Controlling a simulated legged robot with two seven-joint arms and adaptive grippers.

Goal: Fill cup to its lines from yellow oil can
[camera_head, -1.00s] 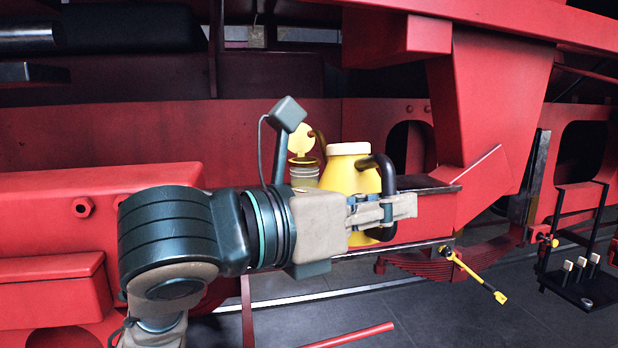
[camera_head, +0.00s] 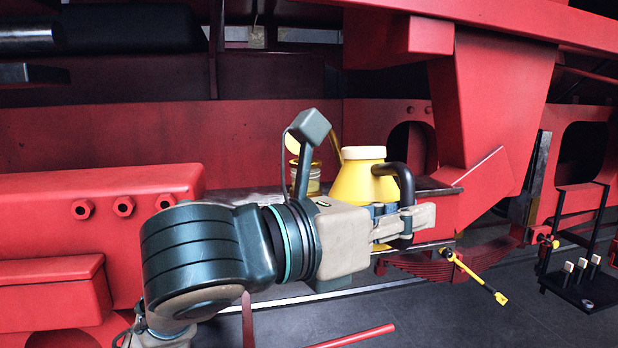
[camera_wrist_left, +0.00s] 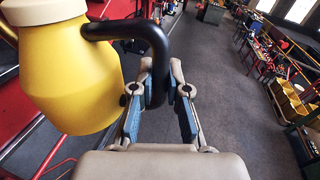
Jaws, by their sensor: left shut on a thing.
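The yellow oil can (camera_head: 362,186) has a cream cap, a thin spout and a black handle. My left gripper (camera_head: 408,217) is shut on the can's handle, which shows between the fingers in the left wrist view (camera_wrist_left: 158,65). The can looks about upright and hangs in the air before the red frame. The cup (camera_head: 313,184) is a small glass one with a yellowish band, to the left of the can and partly hidden by my wrist. Its round yellow lid (camera_head: 292,143) stands open. The spout tip is right of the cup, apart from it in the picture. The level against the lines cannot be read.
A red ledge with bolts (camera_head: 123,206) lies left of my arm. A red bracket (camera_head: 490,120) hangs to the right of the can. A yellow-handled tool (camera_head: 475,275) and a black rack (camera_head: 580,285) are at lower right. The grey floor is mostly clear.

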